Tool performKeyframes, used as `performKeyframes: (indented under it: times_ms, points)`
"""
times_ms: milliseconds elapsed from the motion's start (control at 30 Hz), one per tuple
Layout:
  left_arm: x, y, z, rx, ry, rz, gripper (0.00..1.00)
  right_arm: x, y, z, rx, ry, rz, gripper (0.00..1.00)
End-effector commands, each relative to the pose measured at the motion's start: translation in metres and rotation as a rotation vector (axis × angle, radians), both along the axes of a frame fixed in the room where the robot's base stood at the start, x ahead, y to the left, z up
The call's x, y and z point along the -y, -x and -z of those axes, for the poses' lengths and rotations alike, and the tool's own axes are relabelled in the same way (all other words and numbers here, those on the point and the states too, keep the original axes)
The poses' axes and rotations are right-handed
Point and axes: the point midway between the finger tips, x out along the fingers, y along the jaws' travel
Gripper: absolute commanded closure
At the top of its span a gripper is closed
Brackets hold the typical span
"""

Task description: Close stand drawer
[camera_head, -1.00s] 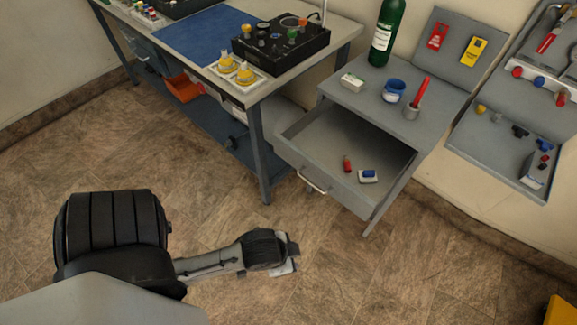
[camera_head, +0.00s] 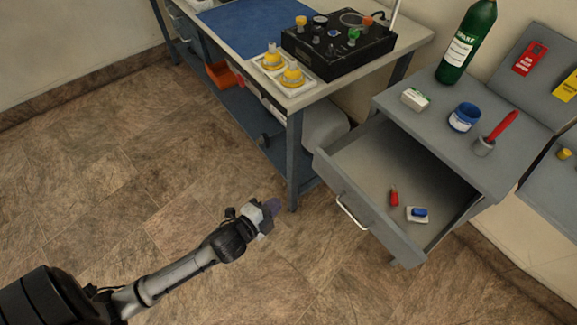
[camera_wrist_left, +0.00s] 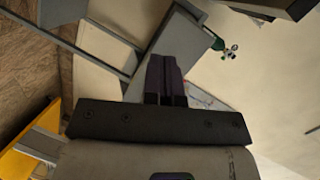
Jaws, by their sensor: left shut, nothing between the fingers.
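The grey stand (camera_head: 425,123) has its drawer (camera_head: 375,212) pulled out toward the lower left, with a metal bar handle (camera_head: 352,211) on its front. Inside the drawer lie a small red item (camera_head: 394,196) and a small white and blue item (camera_head: 418,214). My left gripper (camera_head: 271,207) is left of the drawer front, apart from it, in front of the workbench leg. Its fingers are together and empty; they also show in the left wrist view (camera_wrist_left: 166,80). My right gripper is not in view.
The workbench (camera_head: 300,98) stands left of the stand. Floor in front is clear.

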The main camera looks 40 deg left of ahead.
Motion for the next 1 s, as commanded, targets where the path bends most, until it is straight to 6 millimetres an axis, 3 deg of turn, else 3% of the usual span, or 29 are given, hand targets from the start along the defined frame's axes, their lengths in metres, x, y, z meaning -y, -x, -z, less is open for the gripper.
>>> performKeyframes:
  times_ms: [233,467,1000]
  points:
    - [0.028,0.0,-0.034,0.251,-0.197,0.205,1.0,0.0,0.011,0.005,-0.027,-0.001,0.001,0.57]
    - [0.033,-0.006,-0.037,0.291,-0.279,0.231,1.0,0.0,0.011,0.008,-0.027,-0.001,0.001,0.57]
    - [0.057,-0.093,-0.036,0.292,-0.279,0.23,1.0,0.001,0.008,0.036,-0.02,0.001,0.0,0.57]
